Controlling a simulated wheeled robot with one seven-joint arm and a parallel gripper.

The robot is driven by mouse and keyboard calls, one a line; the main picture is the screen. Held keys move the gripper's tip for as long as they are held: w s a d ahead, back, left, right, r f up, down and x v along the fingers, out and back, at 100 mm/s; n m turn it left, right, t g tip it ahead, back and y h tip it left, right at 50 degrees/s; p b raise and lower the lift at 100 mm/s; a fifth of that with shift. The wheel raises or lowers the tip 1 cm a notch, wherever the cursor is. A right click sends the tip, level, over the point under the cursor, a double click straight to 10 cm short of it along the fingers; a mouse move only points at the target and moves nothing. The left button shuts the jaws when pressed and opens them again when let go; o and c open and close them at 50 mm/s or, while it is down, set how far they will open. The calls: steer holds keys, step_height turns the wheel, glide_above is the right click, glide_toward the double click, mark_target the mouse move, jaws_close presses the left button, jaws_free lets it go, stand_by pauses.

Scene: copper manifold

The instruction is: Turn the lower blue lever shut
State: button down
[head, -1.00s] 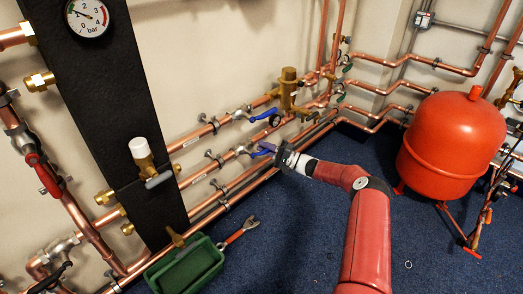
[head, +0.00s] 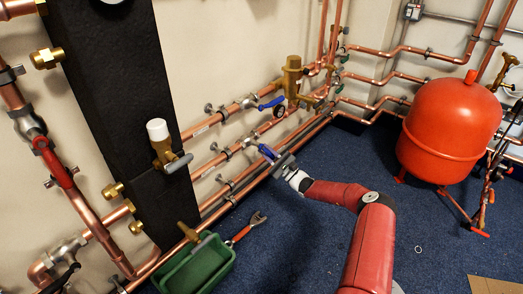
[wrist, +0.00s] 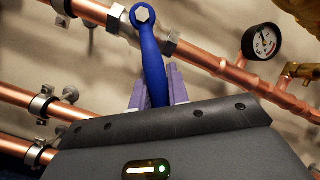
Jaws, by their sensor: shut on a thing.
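The lower blue lever (head: 266,151) sits on the valve of the lower copper pipe, and points down and to the right, out from the pipe. In the wrist view the blue lever (wrist: 152,62) hangs from its bolt, angled across the pipe. My gripper (head: 275,159) is shut on its free end; in the wrist view the purple fingers (wrist: 158,90) stand on both sides of it. The lever's tip is hidden behind the gripper body. The upper blue lever (head: 272,102) is on the pipe above, apart from my gripper.
A brass valve body (head: 291,77) and a small gauge (head: 279,112) are close by on the pipes. A red tank (head: 448,125) stands at the right. A green tray (head: 196,268) and a wrench (head: 245,229) lie on the blue floor. Open floor lies between the pipes and tank.

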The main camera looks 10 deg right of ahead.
steer(key=a+m+t+h+p, duration=0.1)
steer(key=m+h+p, duration=0.1)
steer(key=m, duration=0.1)
steer(key=s+a+f+m+t+h+p, duration=0.1)
steer(key=m+p, duration=0.1)
steer(key=m, duration=0.2)
steer(key=s+a+m+h+p, duration=0.1)
steer(key=m+h+p, duration=0.1)
steer(key=m, duration=0.2)
steer(key=shift+s+f+t+h, duration=0.1)
steer(key=shift+f+t+h, duration=0.1)
steer(key=shift+t+h, duration=0.15)
steer(key=shift+s+a+f, duration=0.1)
steer(key=shift+a+f, duration=0.05)
steer(key=shift+a, duration=0.1)
steer(key=c, duration=1.3)
jaws_free()
steer(key=shift+c, duration=0.2)
steer(key=shift+d, duration=0.1)
steer(key=v, duration=0.7)
steer(key=shift+s, duration=0.35)
steer(key=shift+f, duration=0.15)
